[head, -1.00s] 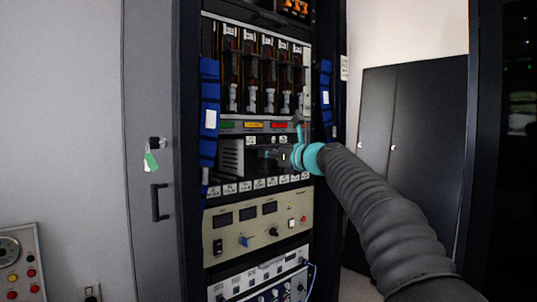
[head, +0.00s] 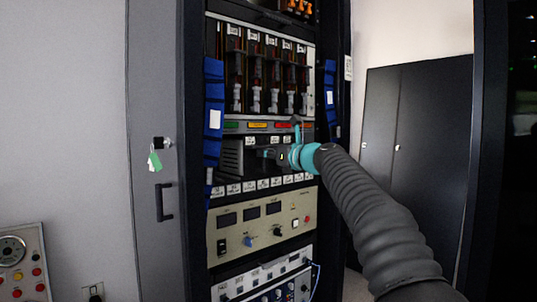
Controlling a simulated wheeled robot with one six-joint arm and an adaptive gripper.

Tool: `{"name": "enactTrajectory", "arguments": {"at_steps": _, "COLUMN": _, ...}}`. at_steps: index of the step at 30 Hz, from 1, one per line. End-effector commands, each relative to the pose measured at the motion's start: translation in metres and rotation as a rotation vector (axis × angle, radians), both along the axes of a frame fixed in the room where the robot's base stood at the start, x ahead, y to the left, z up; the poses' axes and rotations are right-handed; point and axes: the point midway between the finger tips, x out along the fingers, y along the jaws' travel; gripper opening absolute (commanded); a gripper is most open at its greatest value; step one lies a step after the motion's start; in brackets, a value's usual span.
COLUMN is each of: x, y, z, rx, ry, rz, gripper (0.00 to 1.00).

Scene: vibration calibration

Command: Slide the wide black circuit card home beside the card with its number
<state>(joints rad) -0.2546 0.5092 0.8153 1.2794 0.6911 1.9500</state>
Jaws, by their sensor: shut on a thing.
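My gripper (head: 266,154) reaches from the right into the dark lower bay of the rack, with its teal wrist just outside. It is shut on a dark thing in the shadow of that bay, which I take to be the wide black circuit card; its outline and edges are too dark to make out. Left of the gripper, in the same bay, is a grey ribbed module (head: 231,157). Small white number labels (head: 250,140) sit above the bay, and a row of white labels (head: 249,186) runs below it. The numbers are too small to read.
Above, several upright cards with grey handles (head: 255,98) fill a bay over a strip of coloured labels (head: 257,125). Blue padded strips (head: 213,115) flank the rack. A beige instrument panel (head: 262,226) is below. A grey cabinet door (head: 155,100) stands at left.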

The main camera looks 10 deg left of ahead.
Motion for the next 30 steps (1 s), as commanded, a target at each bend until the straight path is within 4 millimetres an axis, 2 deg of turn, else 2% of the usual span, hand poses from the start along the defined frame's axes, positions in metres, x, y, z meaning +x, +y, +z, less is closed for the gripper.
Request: {"name": "enactTrajectory", "arguments": {"at_steps": 30, "x": 0.0037, "y": 0.0054, "z": 0.0008, "rx": 0.0, "ry": -0.001, "rz": 0.0, "gripper": 0.0}}
